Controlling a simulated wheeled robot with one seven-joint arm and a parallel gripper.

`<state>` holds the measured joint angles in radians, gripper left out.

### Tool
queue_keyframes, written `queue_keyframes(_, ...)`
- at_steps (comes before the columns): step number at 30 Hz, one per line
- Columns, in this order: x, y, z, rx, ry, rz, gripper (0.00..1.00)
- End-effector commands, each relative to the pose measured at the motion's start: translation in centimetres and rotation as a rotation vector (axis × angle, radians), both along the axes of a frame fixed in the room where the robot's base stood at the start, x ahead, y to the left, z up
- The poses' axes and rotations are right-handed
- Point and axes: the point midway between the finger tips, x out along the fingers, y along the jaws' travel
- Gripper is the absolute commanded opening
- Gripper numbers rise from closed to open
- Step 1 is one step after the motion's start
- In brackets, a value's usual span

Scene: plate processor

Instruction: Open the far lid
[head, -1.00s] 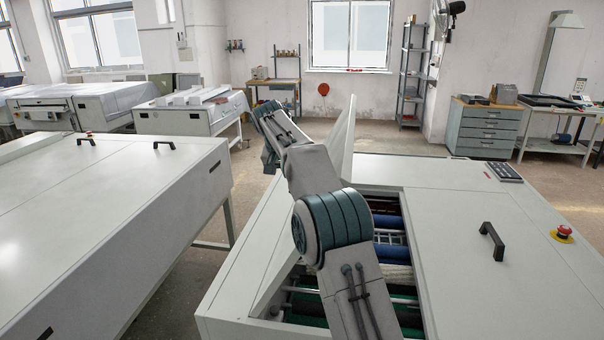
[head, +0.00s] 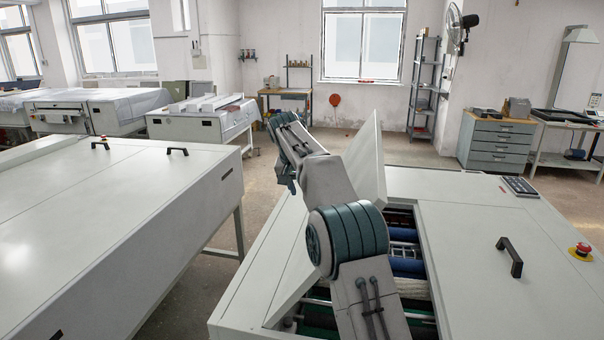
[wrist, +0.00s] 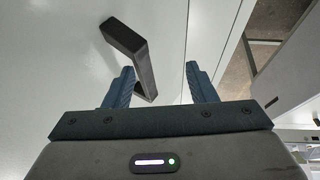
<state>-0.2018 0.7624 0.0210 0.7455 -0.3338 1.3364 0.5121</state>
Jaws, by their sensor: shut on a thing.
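The far lid (head: 365,160) of the plate processor is raised and stands tilted over the left part of the machine, partly hidden behind my arm. The opening beside it shows rollers (head: 405,250). In the wrist view, the lid's pale outer face (wrist: 60,60) fills the left, with a black bar handle (wrist: 125,40) on it. My gripper (wrist: 158,70) has its two blue-grey fingers on either side of the handle's lower end and is shut on it. In the head view, my arm crosses over the opening and the fingers cannot be made out.
The other lid (head: 470,245), with its black handle (head: 510,256), lies flat at the right. A red emergency button (head: 581,250) and a keypad (head: 520,186) sit on the machine. A second processor (head: 110,230) stands left across an aisle. Bare floor lies behind.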

Motion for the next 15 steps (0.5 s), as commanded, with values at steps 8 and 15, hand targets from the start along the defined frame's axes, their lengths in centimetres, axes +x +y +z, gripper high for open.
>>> queue_keyframes(8,-2.2,2.0,3.7,0.012,0.017,0.01,0.4)
queue_keyframes(15,-4.1,1.8,9.6,0.007,-0.002,-0.006,0.4)
